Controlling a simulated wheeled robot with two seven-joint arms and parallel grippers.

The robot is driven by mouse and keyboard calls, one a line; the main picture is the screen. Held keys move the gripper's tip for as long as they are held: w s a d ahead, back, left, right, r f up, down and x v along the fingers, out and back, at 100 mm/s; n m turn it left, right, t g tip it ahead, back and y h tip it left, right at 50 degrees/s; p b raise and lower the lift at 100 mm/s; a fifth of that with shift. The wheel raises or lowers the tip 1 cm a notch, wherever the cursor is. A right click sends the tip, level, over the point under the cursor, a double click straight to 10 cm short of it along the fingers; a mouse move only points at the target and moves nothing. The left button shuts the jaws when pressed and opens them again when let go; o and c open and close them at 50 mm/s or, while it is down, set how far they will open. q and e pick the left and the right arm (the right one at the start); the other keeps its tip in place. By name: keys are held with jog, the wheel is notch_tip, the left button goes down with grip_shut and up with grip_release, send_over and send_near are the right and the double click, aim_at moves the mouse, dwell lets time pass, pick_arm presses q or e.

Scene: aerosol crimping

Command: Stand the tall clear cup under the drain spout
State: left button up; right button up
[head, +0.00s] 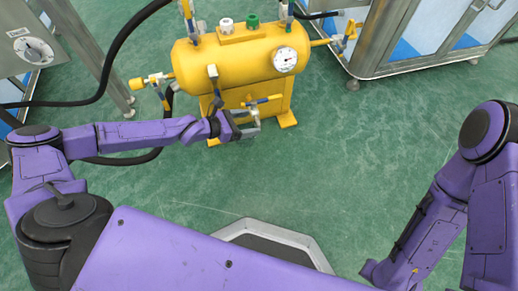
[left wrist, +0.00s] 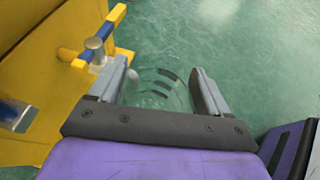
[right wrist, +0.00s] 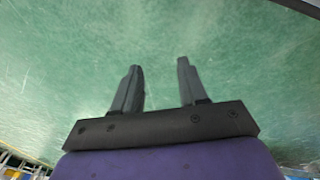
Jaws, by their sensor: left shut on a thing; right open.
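The tall clear cup (left wrist: 160,90) is between the fingers of my left gripper (left wrist: 160,78) in the left wrist view. It is see-through with a few dark marks on its side. My left gripper (head: 254,126) is shut on it at the front of the yellow tank (head: 240,60). The drain spout with a blue handle (head: 262,101) sits low on the tank's front, close to the gripper. In the left wrist view the spout (left wrist: 92,52) is just left of the cup; I cannot tell whether the cup is under it. My right gripper (right wrist: 157,78) is open and empty over the floor.
The tank carries a round gauge (head: 285,59), top fittings and a side valve at left. Black hoses (head: 110,60) run at the left. A metal cabinet (head: 400,50) stands at the back right. The green floor (head: 340,170) before the tank is clear.

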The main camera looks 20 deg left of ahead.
pick_arm(q)
jog(key=s+a+f+n+t+y+b, duration=0.1)
jog(key=s+a+f, duration=0.25)
jog(key=f, duration=0.45)
jog(key=s+a+f+n, duration=0.1)
jog(key=s+a+f, duration=0.1)
jog(key=a+f, duration=0.45)
pick_arm(e)
jog(key=s+d+f+n+g+y+b, duration=0.1)
jog(key=s+f+n+g+b, duration=0.2)
jog(key=s+n+g+b, duration=0.15)
pick_arm(q)
jog(key=r+b+x, duration=0.1)
jog(key=r+x, duration=0.1)
jog(key=x, duration=0.7)
jog(key=d+r+b+x, duration=0.1)
jog(key=r+b+x, duration=0.1)
jog(key=x, duration=0.7)
jog(key=shift+w+d+y, duration=0.3)
jog(key=shift+w+d, duration=0.1)
pick_arm(e)
jog(key=w+d+f+t+h, duration=0.1)
jog(key=w+d+f+t, duration=0.1)
jog(key=w+d+f+t+h, duration=0.1)
jog(key=w+d+f+t, duration=0.1)
jog(key=w+f, duration=0.1)
jog(key=shift+w+d+f+m, duration=0.25)
jog(key=shift+d+f+m, duration=0.05)
jog(key=shift+d+m, duration=0.1)
